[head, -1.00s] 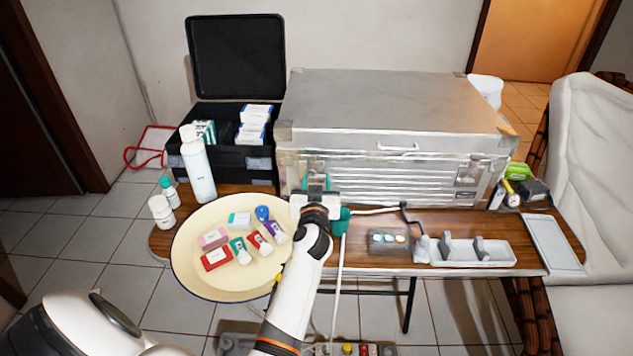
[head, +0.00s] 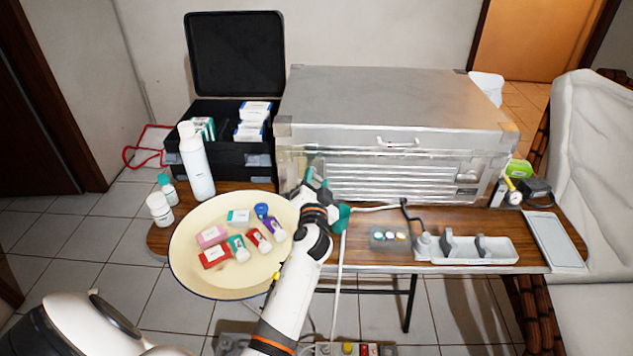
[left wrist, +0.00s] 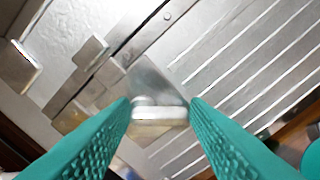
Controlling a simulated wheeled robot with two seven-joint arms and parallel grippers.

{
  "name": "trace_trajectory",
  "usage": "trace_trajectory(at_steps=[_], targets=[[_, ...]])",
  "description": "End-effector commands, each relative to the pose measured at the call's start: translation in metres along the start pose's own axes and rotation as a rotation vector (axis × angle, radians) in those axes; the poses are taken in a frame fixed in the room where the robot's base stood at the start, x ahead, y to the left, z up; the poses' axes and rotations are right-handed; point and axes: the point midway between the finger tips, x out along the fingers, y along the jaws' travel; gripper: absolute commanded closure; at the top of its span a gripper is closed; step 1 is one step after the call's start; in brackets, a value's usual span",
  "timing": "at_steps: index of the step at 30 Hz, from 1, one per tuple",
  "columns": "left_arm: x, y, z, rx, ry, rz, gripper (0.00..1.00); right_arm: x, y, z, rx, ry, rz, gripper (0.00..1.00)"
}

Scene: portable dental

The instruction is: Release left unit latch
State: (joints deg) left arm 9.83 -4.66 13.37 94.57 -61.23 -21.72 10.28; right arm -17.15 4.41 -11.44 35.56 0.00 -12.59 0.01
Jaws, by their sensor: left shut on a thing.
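The silver metal unit (head: 390,110) stands closed at the back of the table, its lid down. My left gripper (head: 317,180) is at the left part of its front face, rolled to one side. In the left wrist view, the two green fingers (left wrist: 160,112) close around a small metal latch (left wrist: 158,88) at the seam between lid and body. Its lower end lies between the fingertips. Whether the latch is free of the lid I cannot tell. In the head view my gripper hides the latch. My right gripper is not in view.
A cream plate (head: 220,275) with several small coloured boxes lies left of my forearm. A white spray bottle (head: 196,165) and a black open case (head: 232,145) stand behind it. A teal object (head: 341,218) sits right beside my wrist. A grey tray (head: 470,250) lies at the right.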

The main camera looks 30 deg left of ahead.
Motion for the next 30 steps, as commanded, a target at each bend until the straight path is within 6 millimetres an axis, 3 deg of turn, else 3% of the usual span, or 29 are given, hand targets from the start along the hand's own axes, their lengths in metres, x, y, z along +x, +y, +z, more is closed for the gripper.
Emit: trace_trajectory(at_steps=[18, 30], targets=[[0.001, 0.002, -0.007, 0.572, -0.005, 0.003, 0.81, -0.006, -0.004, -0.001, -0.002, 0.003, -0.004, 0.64], [0.001, 0.003, -0.01, 0.798, -0.004, 0.004, 0.81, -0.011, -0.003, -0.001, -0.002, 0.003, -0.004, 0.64]])
